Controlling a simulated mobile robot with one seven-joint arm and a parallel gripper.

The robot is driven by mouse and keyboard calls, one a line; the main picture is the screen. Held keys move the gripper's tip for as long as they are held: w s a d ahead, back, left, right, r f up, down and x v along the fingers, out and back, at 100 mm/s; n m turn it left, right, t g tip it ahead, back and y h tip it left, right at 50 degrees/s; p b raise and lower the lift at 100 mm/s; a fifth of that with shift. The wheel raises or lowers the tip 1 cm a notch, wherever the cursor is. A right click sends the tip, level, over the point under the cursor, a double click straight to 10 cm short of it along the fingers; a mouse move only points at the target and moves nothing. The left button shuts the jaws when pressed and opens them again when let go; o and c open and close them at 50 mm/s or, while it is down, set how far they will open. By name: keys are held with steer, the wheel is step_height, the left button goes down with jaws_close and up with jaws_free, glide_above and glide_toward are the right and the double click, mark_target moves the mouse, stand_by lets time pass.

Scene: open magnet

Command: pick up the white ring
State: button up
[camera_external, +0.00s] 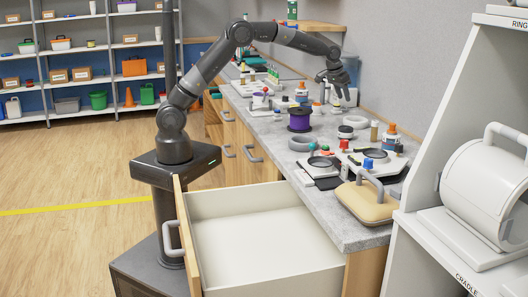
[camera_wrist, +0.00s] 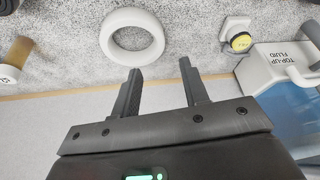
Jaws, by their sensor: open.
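The white ring (camera_wrist: 157,38) lies on the speckled grey worktop in the wrist view, left of centre near the top. My gripper (camera_wrist: 160,70) is open and empty, its two fingers apart below and to the right of the ring in that picture. Nothing is between the fingers. In the external view my gripper (camera_external: 340,98) is over the far part of the worktop.
A fluid bottle (camera_wrist: 285,95) and a yellow-topped item (camera_wrist: 240,41) are right of the ring. The worktop (camera_external: 255,108) also holds a purple spool (camera_external: 299,121), several bottles and a beige case (camera_external: 366,203). An open, empty drawer (camera_external: 262,240) juts out in front.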

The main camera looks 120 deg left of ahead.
steer(key=x, duration=1)
steer(key=shift+f, duration=0.45)
steer(key=shift+r, duration=0.1)
jaws_close()
